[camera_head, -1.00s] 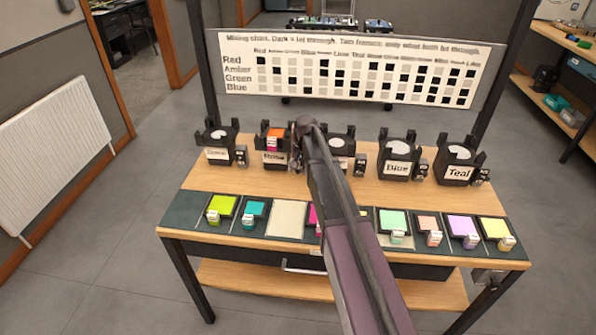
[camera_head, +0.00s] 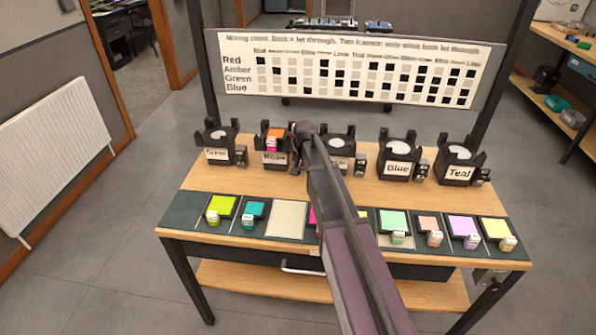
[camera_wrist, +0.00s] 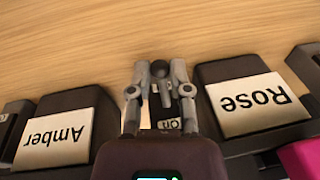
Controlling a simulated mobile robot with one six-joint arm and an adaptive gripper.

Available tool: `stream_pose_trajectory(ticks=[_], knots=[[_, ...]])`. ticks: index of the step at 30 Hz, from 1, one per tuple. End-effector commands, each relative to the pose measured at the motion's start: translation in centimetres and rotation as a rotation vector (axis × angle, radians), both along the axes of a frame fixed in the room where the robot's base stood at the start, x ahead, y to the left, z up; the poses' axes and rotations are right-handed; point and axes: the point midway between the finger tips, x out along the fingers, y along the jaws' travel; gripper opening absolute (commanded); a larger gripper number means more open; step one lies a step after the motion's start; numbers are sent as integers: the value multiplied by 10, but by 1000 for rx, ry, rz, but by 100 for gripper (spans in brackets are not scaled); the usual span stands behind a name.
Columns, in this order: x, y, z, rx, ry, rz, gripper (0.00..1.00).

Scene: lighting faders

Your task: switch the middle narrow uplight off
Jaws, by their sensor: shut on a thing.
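The uplights stand in a row on the table, and the middle one, Amber, is partly hidden by my arm in the head view. Its label (camera_wrist: 56,136) shows upside down at the left of the wrist view. The Rose uplight (camera_head: 271,161) is left of it, and its label (camera_wrist: 258,103) is at right in the wrist view. Between them is a small switch box with an "On" mark (camera_wrist: 169,125). My gripper (camera_wrist: 161,92) is down at this box, its fingers shut on what looks like its switch. The fingers hide most of the switch.
The Blue (camera_head: 397,169) and Teal (camera_head: 459,172) uplights stand to the right, the leftmost uplight (camera_head: 216,154) to the left. Coloured filters lie along the dark front strip (camera_head: 180,222). A mixing chart (camera_head: 237,98) stands behind. The wood behind the uplights is clear.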

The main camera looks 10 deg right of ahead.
Motion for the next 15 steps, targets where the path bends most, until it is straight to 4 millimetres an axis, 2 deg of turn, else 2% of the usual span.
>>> stream_pose_trajectory(ticks=[11, 12, 14, 15], knots=[[0, 0, -1, -9, -25, 1, 0], [0, 0, -1, -9, -25, 1, 37], [0, 0, -1, -9, -25, 1, 55], [0, 0, -1, -9, -25, 1, 60]])
